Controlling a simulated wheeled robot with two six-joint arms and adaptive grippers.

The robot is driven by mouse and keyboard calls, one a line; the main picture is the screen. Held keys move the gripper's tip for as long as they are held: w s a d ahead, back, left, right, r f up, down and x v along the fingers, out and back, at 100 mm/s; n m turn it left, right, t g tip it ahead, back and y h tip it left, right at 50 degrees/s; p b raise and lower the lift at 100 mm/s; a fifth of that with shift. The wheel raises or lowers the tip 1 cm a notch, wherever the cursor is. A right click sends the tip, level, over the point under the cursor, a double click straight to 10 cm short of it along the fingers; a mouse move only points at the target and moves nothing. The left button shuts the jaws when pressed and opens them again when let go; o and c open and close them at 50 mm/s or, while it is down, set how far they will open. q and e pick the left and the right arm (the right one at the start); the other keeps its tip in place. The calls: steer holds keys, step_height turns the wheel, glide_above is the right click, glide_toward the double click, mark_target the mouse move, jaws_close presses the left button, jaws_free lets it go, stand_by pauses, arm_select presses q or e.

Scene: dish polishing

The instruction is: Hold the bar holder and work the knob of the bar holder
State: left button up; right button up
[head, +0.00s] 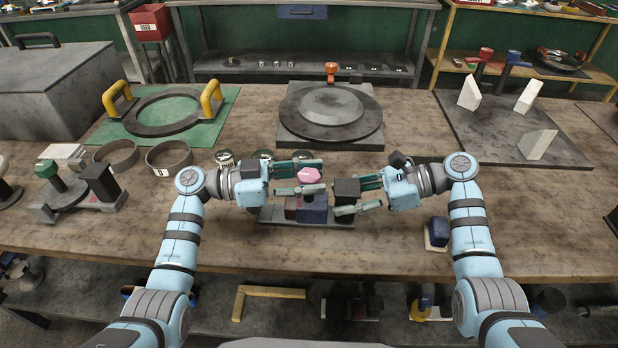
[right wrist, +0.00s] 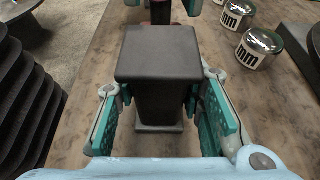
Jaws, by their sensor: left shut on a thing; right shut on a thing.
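The bar holder (head: 338,219) stands at the front middle of the table. It has a dark flat base, a black end block (head: 347,189), a blue block (head: 312,212) and a pink knob (head: 308,175) on top. My left gripper (head: 318,176) comes in from the left, shut on the pink knob, with one finger on its far side and one on its near side. My right gripper (head: 359,195) is shut on the black end block; in the right wrist view this block (right wrist: 158,60) stands between the fingers. The knob's stem is mostly hidden.
A similar fixture with a green knob (head: 46,168) stands at the left, beside two grey rings (head: 168,158). Small metal jars (head: 224,158) stand behind my left gripper. A round plate (head: 330,112) lies farther back. A blue-and-white block (head: 436,234) sits near my right arm.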

mark_target(309, 174)
arm_select(q)
steer(key=m+g, duration=0.1)
steer(key=g, duration=0.1)
steer(key=m+g, duration=0.1)
steer(key=g, duration=0.1)
steer(key=shift+w+m, duration=0.15)
steer(key=shift+m, duration=0.15)
steer(key=shift+m+g, duration=0.4)
steer(key=shift+g, duration=0.3)
steer(key=o, duration=1.2)
step_height(309, 174, up, 10)
